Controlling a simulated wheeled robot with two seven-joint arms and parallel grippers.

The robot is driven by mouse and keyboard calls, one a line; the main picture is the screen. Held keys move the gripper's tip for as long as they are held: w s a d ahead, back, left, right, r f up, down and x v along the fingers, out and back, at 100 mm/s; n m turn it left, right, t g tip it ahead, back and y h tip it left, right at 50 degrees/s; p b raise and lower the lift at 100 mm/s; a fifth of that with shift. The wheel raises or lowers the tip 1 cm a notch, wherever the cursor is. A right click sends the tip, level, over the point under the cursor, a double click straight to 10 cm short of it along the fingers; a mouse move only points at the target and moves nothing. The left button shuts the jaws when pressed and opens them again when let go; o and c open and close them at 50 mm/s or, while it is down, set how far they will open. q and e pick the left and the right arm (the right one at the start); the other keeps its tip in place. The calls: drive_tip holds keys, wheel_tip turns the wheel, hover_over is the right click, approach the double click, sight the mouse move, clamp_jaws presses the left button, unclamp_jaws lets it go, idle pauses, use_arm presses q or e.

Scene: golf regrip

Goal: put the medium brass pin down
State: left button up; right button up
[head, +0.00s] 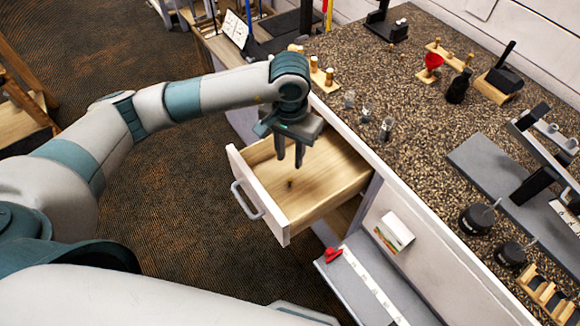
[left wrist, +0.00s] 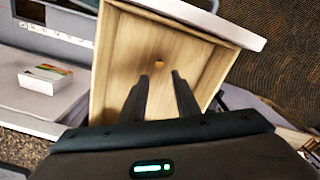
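The pulled-out wooden drawer (head: 330,188) stands open below the counter. A small brass-coloured piece, which looks like the medium brass pin (head: 290,184), is on the drawer floor and seems to stand upright. It also shows in the left wrist view (left wrist: 159,63), beyond the fingertips. My left gripper (head: 289,165) is above the drawer, pointing down, with its two fingers apart and nothing between them. In the left wrist view the fingers (left wrist: 159,77) are also apart, and the pin is clear of them. My right gripper is in neither view.
The drawer's white front with its handle (head: 247,200) faces left. Small metallic cups (head: 366,111) stand near the edge of the speckled counter (head: 400,165). A grey shelf (head: 355,285) with a red item (head: 333,254) is below right. A small white box (head: 395,232) is nearby.

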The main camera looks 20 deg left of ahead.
use_arm(q)
drive_tip(key=shift+r, duration=1.3)
drive_tip(key=shift+s+f, duration=0.1)
